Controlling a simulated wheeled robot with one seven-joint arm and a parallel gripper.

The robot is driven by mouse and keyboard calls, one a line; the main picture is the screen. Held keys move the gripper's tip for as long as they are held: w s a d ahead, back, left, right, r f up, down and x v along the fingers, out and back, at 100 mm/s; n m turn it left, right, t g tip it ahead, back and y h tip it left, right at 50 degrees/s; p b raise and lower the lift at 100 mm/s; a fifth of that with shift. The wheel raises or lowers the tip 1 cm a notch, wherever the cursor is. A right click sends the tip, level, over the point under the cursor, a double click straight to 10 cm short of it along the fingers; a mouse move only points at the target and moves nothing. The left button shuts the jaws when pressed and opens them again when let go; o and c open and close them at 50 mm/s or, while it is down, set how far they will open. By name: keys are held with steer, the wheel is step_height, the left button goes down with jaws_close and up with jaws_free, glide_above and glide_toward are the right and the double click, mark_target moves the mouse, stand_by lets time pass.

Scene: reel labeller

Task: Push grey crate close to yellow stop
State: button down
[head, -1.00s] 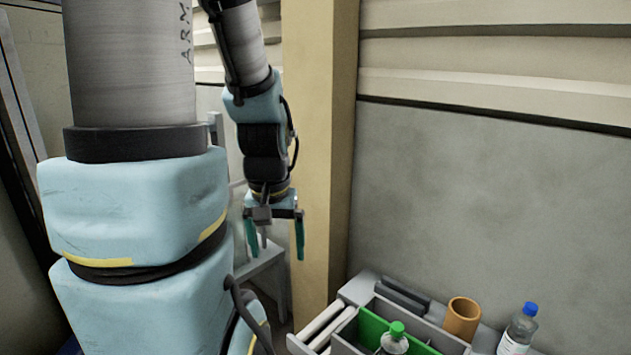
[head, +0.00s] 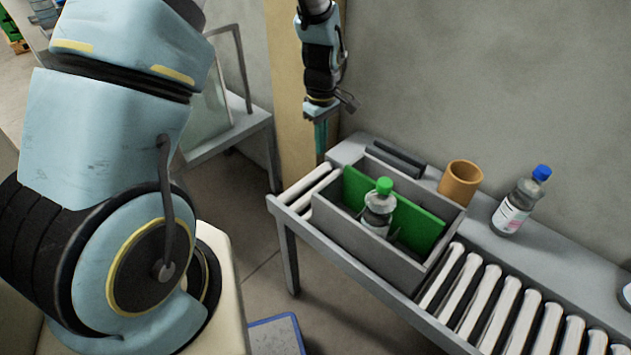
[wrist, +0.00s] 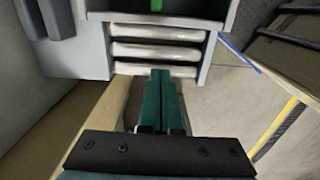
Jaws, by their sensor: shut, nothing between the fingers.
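The grey crate (head: 399,261) sits on the left part of a roller conveyor, with a green panel (head: 424,221) and a green-capped bottle (head: 377,212) inside it. Its near wall also shows at the top of the wrist view (wrist: 172,28). My gripper (head: 321,138) hangs past the conveyor's left end, apart from the crate. In the wrist view my gripper (wrist: 163,74) has its teal fingers together with nothing between them, pointing toward the bare end rollers and the crate beyond. I see no yellow stop in either current view.
Bare rollers (head: 485,303) run on to the right of the crate. An orange cylinder (head: 461,183), a blue-capped bottle (head: 519,203) and dark bars (head: 396,159) are on the ledge behind. A tan post (head: 296,125) stands close to my gripper.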

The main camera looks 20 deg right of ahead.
mark_target(333, 180)
step_height(333, 180, down, 10)
steer(key=shift+f+p, duration=0.1)
steer(key=shift+p, duration=0.95)
steer(key=s+d, duration=0.1)
steer(key=s+p, duration=0.1)
steer(key=shift+s+d+f, duration=0.1)
steer(key=shift+s+d, duration=0.2)
steer(key=shift+d, duration=0.05)
steer(key=shift+s+d+f+p, duration=0.15)
steer(key=shift+s+d+p, duration=0.05)
steer(key=shift+s+p, duration=0.2)
